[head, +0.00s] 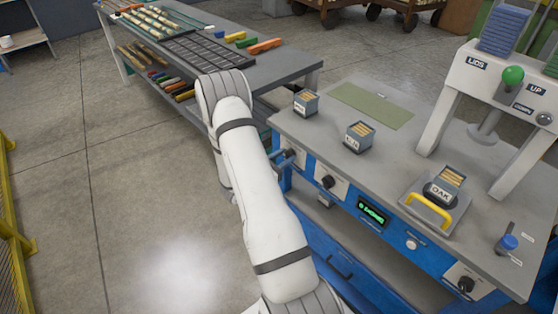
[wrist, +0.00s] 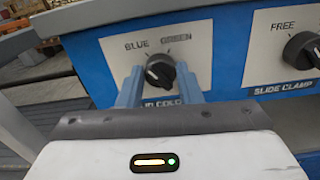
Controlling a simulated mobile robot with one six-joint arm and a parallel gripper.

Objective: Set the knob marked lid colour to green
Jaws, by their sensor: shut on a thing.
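The lid colour knob (wrist: 160,69) is black and round, on a white plate on the blue panel front, in the middle of the wrist view. The word BLUE is at its upper left and GREEN at its upper right. A pale mark shows on the knob's face, but I cannot tell surely which word it points to. My gripper (wrist: 159,83) has one blue-grey finger on each side of the knob and is shut on it. The lower part of the plate's label is partly hidden by the fingers. In the head view my arm hides most of this corner.
The slide clamp knob (wrist: 303,50) is close on the right, with FREE above it. The grey bench (head: 335,130) carries small boxes (head: 359,135), a yellow-handled plate (head: 428,208) and a lever press (head: 512,76). A second table (head: 285,75) stands behind my arm.

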